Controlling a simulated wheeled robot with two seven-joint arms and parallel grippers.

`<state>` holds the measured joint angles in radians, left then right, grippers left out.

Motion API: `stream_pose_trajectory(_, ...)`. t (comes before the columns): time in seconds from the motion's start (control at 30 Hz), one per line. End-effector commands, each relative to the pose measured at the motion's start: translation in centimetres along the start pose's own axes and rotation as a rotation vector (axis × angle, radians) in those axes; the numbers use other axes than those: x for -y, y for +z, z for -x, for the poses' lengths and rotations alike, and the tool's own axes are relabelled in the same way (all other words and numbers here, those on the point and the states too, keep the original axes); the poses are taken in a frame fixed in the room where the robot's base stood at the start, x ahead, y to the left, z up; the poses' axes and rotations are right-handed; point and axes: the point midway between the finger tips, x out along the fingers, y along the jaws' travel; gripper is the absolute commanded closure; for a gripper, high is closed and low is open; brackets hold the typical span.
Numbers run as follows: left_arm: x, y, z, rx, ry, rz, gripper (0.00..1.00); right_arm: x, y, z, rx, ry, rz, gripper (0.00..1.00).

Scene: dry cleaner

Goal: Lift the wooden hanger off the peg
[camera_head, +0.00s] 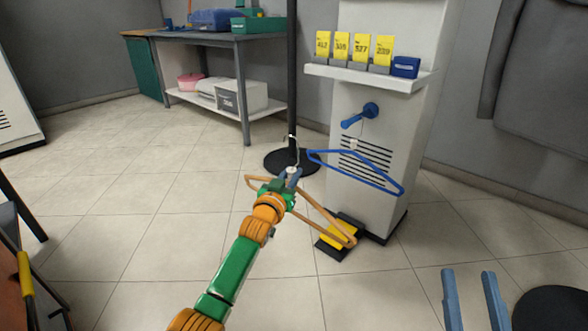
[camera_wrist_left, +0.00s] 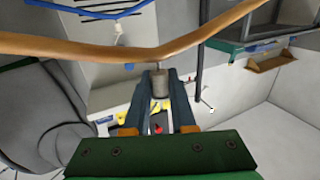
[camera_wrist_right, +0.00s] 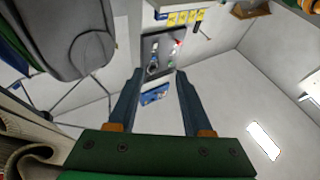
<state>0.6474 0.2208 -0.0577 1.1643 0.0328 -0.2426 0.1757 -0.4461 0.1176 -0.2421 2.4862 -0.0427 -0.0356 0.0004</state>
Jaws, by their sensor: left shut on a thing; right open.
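The wooden hanger (camera_head: 322,217) is held by my left gripper (camera_head: 291,174), which is shut on its pale neck. Its thin hook rises above the fingers in front of the black pole, apart from the blue peg (camera_head: 360,116) on the white machine. In the left wrist view, the wooden bar (camera_wrist_left: 90,47) crosses above my left fingers (camera_wrist_left: 160,85), with the neck between them. A blue hanger (camera_head: 355,172) hangs below the peg. My right gripper (camera_head: 472,290) is open and empty at the bottom right; the right wrist view also shows its parted fingers (camera_wrist_right: 160,80).
The white machine (camera_head: 380,195) has a shelf with yellow number tags (camera_head: 340,47) and a blue box (camera_head: 405,67). A yellow-black pedal (camera_head: 338,238) sits at its base. A black pole (camera_head: 292,80) stands behind my left gripper. A table (camera_head: 215,40) is at the back. Tiled floor (camera_head: 120,200) is clear at left.

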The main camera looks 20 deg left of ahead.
Motion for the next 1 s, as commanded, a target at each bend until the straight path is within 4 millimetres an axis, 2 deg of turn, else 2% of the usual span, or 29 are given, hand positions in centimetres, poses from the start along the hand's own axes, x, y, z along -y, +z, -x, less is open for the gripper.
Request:
stream_pose_trajectory(0.23,0.3,-0.3,0.7,-0.001,0.0,0.0,1.0,-0.6,5.0,0.8,0.281,0.016,-0.001,0.5)
stream_pose_trajectory(0.47,0.5,-0.3,1.4,0.0,0.001,0.0,1.0,-1.1,9.6,3.1,0.548,0.029,-0.007,0.5)
stream_pose_trajectory(0.7,0.9,-0.2,2.2,-0.001,0.0,0.001,1.0,-1.4,13.2,6.6,0.808,0.041,-0.015,0.5)
stream_pose_trajectory(1.0,1.3,-0.3,3.2,-0.001,0.0,0.001,1.0,-1.7,16.4,12.2,1.13,0.055,-0.029,0.5)
